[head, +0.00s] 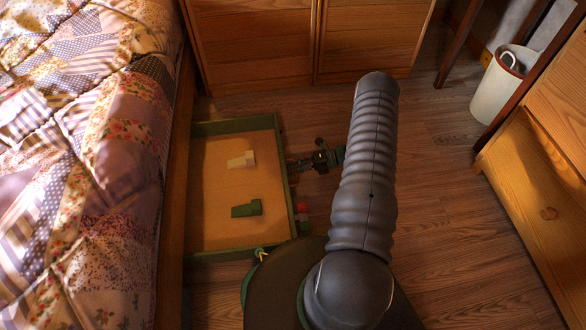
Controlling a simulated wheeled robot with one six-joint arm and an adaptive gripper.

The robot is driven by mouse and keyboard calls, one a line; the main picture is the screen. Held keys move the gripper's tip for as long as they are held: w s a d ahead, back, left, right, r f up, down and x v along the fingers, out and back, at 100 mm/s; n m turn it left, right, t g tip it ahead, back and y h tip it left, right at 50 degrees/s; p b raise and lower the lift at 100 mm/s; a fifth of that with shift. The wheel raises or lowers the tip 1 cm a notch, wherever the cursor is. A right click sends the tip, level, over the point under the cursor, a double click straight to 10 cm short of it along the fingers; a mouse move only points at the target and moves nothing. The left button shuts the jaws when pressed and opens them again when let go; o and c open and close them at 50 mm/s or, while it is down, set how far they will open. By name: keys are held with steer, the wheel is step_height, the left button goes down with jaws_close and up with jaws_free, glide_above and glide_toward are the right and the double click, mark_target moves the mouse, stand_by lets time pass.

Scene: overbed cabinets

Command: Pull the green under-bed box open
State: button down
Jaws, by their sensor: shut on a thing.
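The green under-bed box (228,126) is a shallow drawer with green walls and a tan bottom. It stands out from under the bed on the left, its inside in plain view. A pale block and a green block lie in it. My gripper (297,165) is at the right, front wall of the box, shut on what looks like its handle. The handle itself is mostly hidden by the fingers. My grey arm reaches over the floor to the right of the box.
A patchwork quilt (90,160) covers the bed at left. A wooden cabinet (258,40) stands behind the box. Floor (440,190) between arm and chest is clear.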

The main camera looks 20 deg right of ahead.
steer(key=shift+w, duration=0.15)
steer(key=c, duration=1.2)
jaws_free()
steer(key=v, duration=1.2)
